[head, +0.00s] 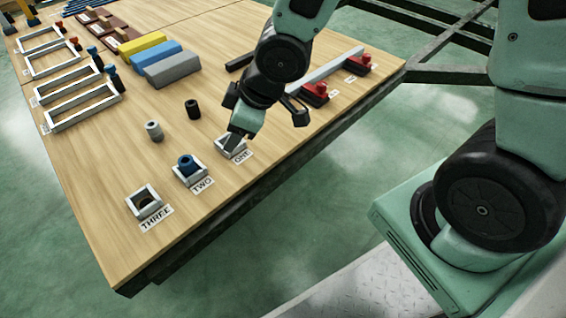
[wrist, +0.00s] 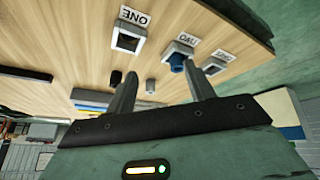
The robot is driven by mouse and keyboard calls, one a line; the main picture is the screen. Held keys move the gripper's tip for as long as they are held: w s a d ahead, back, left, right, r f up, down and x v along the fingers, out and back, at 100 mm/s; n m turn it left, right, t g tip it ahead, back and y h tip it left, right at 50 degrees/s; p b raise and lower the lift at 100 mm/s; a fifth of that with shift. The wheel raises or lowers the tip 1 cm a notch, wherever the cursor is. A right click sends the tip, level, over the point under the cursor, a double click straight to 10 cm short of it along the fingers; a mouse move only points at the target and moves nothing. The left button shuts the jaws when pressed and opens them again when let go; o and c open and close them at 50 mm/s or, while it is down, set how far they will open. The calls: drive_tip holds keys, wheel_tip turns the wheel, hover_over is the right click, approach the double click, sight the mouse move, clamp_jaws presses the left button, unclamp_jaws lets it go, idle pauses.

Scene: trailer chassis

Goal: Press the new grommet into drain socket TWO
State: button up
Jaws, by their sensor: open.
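Socket TWO (head: 202,178) is a small pale square frame with a blue ring-shaped grommet (head: 187,163) in it, standing above its rim. How deep the grommet sits I cannot tell. The wrist view shows socket TWO (wrist: 176,49) and the blue grommet (wrist: 178,63) too. A grey grommet (head: 154,131) and a black one (head: 193,109) stand upright on the bench, apart from the sockets. Which grommet is the new one I cannot tell.
Socket ONE (wrist: 128,38) and socket THREE (head: 158,205) hold no grommet. Bare bench top (head: 110,160) lies left of the sockets. Yellow, blue and grey blocks (head: 172,69) and pale rectangular frames (head: 85,108) lie farther back. Red-ended fittings (head: 315,92) stand right of my arm.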

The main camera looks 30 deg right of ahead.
drive_tip(key=s+r+m+g+h, duration=0.1)
drive_tip(key=s+r+g, duration=0.1)
drive_tip(key=s, duration=0.7)
drive_tip(key=s+r+m+g+h, duration=0.2)
drive_tip(key=s+r, duration=0.3)
drive_tip(key=s, duration=0.4)
drive_tip(key=shift+d+m, duration=0.3)
drive_tip(key=shift+s, duration=0.1)
